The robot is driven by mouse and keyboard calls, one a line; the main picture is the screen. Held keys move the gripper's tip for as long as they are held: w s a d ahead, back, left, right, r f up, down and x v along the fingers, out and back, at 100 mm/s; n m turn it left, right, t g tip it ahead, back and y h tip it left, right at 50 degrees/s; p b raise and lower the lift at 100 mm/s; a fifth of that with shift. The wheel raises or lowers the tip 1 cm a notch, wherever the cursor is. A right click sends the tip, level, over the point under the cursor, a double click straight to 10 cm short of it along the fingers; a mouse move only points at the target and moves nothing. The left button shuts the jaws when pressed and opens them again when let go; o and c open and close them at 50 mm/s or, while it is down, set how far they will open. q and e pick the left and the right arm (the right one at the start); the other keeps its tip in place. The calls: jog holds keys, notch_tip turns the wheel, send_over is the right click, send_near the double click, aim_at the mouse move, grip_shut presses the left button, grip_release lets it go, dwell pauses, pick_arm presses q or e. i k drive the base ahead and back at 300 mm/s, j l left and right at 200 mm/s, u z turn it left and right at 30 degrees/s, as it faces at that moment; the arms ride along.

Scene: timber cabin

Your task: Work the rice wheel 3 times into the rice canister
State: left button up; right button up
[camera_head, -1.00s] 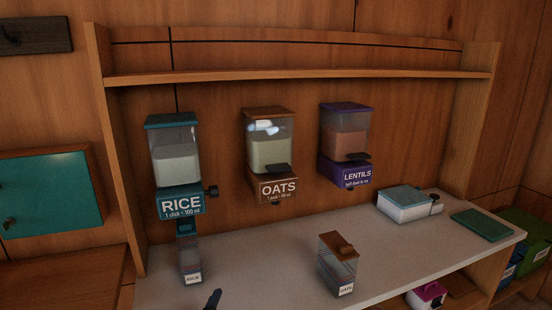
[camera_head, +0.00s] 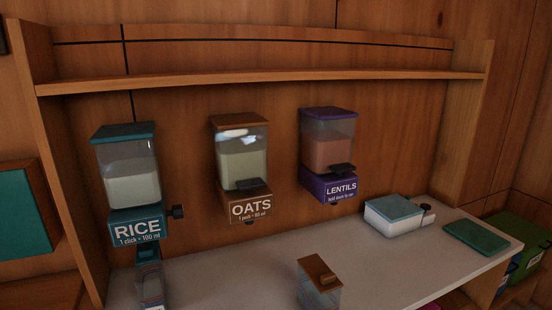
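The rice dispenser (camera_head: 130,185) hangs on the back wall at the left, with a teal lid, a clear hopper of pale grain and a teal RICE label reading "1 click = 100 ml". Its dark rice wheel (camera_head: 177,211) sticks out from the right side of the label block. The rice canister (camera_head: 151,287) stands on the counter below the dispenser, its lower part cut off by the picture's bottom edge. Its top is close under the spout; I cannot tell how much rice is inside. Neither of my grippers is in view.
An oats dispenser (camera_head: 242,160) and a lentils dispenser (camera_head: 329,150) hang to the right. An oats canister (camera_head: 318,285) stands on the counter (camera_head: 225,285). A white box with a teal lid (camera_head: 397,214) and a teal mat (camera_head: 482,237) lie at the right. A shelf (camera_head: 270,77) runs above.

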aim_at(177, 212)
jog(key=l+u, duration=0.4)
jog(key=i+l+u, duration=0.1)
jog(key=l+u, duration=0.75)
jog(key=k, duration=0.05)
